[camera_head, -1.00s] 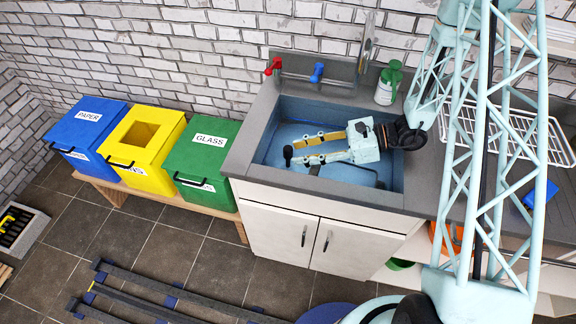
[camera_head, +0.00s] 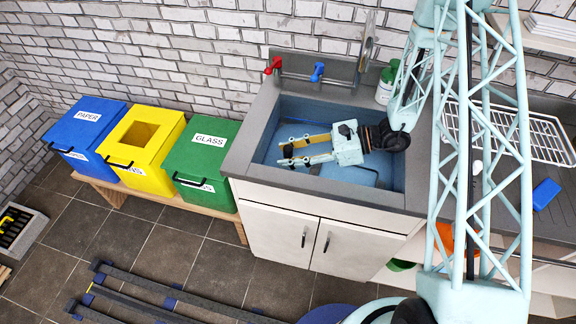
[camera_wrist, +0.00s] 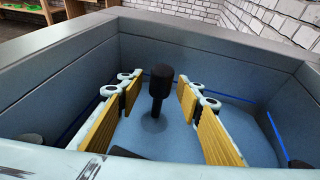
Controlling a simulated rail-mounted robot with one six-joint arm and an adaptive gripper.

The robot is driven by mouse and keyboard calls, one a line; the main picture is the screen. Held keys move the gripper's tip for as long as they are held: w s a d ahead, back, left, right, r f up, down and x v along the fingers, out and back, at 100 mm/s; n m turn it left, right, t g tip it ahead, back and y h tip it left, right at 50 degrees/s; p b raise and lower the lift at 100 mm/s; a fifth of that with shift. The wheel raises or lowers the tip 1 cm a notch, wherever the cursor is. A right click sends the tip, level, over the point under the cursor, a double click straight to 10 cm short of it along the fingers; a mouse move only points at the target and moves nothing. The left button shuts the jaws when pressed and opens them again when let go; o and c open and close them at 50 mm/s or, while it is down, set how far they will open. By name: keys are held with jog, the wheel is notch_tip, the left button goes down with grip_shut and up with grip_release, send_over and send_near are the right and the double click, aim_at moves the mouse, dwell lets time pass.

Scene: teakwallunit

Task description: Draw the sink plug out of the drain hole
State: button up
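The sink plug (camera_wrist: 161,82) is a black knob on a thin stem, upright on the blue basin floor in the wrist view. My gripper (camera_wrist: 158,98) is open, its yellow-padded fingers on either side of the plug. Clear gaps show between the knob and both pads. In the head view my gripper (camera_head: 284,153) reaches left, low inside the sink (camera_head: 272,126). The plug shows there only as a small dark shape around the fingertips. The drain hole is hidden under the plug.
A red tap handle (camera_head: 274,65) and a blue one (camera_head: 318,71) are on the back wall. A green-topped bottle (camera_head: 385,88), a white wire rack (camera_head: 545,138) and a blue block (camera_head: 546,194) are to the right. Coloured bins stand left.

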jog(key=shift+c, duration=0.7)
grip_shut()
jog(key=shift+r, duration=0.2)
jog(key=shift+r+p, duration=0.85)
jog(key=shift+r, duration=3.95)
jog(key=shift+r, duration=0.2)
jog(key=shift+r+p, duration=0.6)
jog(key=shift+r, duration=0.7)
